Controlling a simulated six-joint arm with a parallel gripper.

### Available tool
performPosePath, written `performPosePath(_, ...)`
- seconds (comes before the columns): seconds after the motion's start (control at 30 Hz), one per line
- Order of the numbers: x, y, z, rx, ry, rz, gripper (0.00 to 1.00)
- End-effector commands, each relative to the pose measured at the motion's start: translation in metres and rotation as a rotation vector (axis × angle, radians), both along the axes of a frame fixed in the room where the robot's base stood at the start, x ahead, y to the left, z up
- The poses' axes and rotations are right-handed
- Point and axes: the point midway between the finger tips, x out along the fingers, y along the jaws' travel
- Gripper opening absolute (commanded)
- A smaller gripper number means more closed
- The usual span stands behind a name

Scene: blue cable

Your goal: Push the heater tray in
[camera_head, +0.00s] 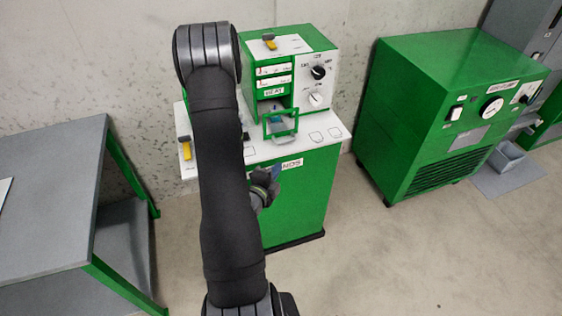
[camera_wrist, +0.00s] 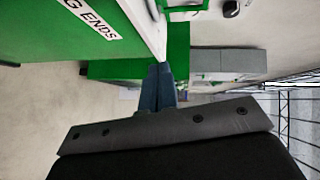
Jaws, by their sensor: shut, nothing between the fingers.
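The heater (camera_head: 275,92) is a green box with a white dial panel, standing on a white-topped green cabinet. Its tray (camera_head: 279,125) sticks out of the opening under the HEAT label, with a green frame-shaped handle at its front. A green bar at the top edge of the wrist view (camera_wrist: 186,7) looks like part of that handle. My gripper (camera_head: 275,170) is below the tray, in front of the cabinet's front face and under the white top's edge. In the wrist view its blue fingers (camera_wrist: 160,82) are together and empty, apart from the tray. My arm hides the heater's left side.
The white top (camera_head: 322,130) has outlined marks right of the tray. Yellow-handled items lie on the heater (camera_head: 269,41) and at the top's left end (camera_head: 185,148). A grey table (camera_head: 50,185) stands left, a green machine (camera_head: 440,110) right. The floor between is clear.

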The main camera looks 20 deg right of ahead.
Motion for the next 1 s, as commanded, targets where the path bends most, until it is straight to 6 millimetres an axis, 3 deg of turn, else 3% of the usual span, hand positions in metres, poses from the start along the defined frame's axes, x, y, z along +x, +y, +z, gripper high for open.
performPosePath(0.13, -0.003, -0.013, -0.004, 0.052, 0.022, -0.056, 0.00)
performPosePath(0.27, -0.009, -0.041, -0.015, 0.180, 0.068, -0.164, 0.00)
performPosePath(0.43, -0.018, -0.071, -0.029, 0.413, 0.116, -0.309, 0.00)
performPosePath(0.63, -0.023, -0.088, -0.032, 0.715, 0.124, -0.418, 0.00)
performPosePath(0.83, -0.017, -0.092, -0.015, 1.031, 0.084, -0.446, 0.00)
performPosePath(1.0, -0.006, -0.090, 0.019, 1.280, 0.022, -0.397, 0.00)
